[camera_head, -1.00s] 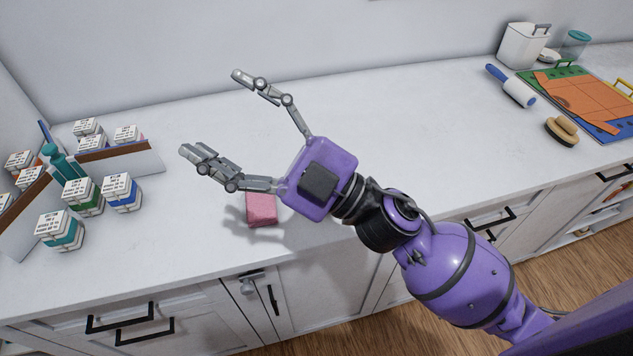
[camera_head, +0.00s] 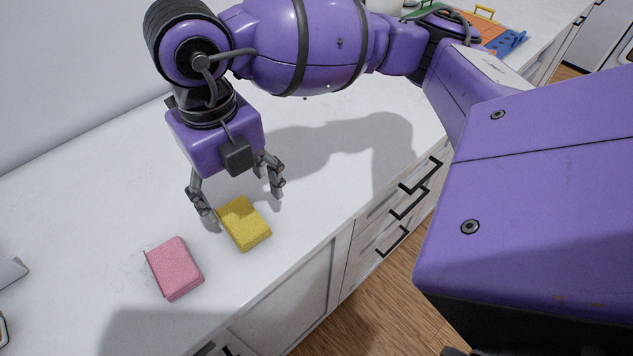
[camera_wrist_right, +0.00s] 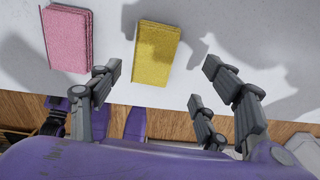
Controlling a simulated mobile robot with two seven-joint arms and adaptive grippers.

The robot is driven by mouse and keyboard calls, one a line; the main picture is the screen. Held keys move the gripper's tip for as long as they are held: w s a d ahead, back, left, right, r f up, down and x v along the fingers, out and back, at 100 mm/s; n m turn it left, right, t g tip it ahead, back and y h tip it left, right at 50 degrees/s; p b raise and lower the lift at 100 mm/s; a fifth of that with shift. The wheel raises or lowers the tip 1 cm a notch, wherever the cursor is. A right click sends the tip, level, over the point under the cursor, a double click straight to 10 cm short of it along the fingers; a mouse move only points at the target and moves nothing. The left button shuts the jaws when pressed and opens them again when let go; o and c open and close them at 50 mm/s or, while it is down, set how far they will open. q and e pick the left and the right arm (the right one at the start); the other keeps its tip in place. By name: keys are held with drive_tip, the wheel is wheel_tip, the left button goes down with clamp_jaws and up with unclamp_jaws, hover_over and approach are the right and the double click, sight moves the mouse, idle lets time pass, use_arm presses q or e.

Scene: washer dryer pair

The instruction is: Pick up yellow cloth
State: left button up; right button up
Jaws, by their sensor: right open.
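The yellow cloth (camera_head: 245,224) is a folded block lying flat on the white counter. My right gripper (camera_head: 241,203) points down above the counter at the cloth's far side, open, with its fingers spread and nothing between them. In the head view its left finger is close beside the cloth's left edge; I cannot tell whether they touch. In the right wrist view the yellow cloth (camera_wrist_right: 157,54) lies ahead of the open right gripper (camera_wrist_right: 168,75), between the lines of its fingers.
A pink cloth (camera_head: 175,268) lies on the counter (camera_head: 330,185) left of the yellow one; it also shows in the right wrist view (camera_wrist_right: 68,38). Drawers with black handles (camera_head: 408,204) are below the front edge. The wall is behind.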

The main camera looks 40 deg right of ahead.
sight(242, 219)
drive_tip(key=f, duration=0.4)
drive_tip(key=a+f, duration=0.1)
drive_tip(key=f, duration=0.1)
drive_tip(key=shift+s+f, duration=0.1)
drive_tip(key=shift+s, duration=0.05)
drive_tip(key=c, duration=1.1)
drive_tip(key=shift+c, duration=0.2)
drive_tip(key=shift+r, duration=0.2)
drive_tip(key=shift+r, duration=0.25)
wheel_tip(242, 219, up, 2)
drive_tip(key=shift+r, duration=0.1)
drive_tip(key=s+a+r+p, duration=0.1)
drive_tip(key=s+a+r, duration=0.6)
drive_tip(key=a+r, duration=0.3)
drive_tip(key=shift+s+a, duration=0.15)
drive_tip(key=shift+a, duration=0.8)
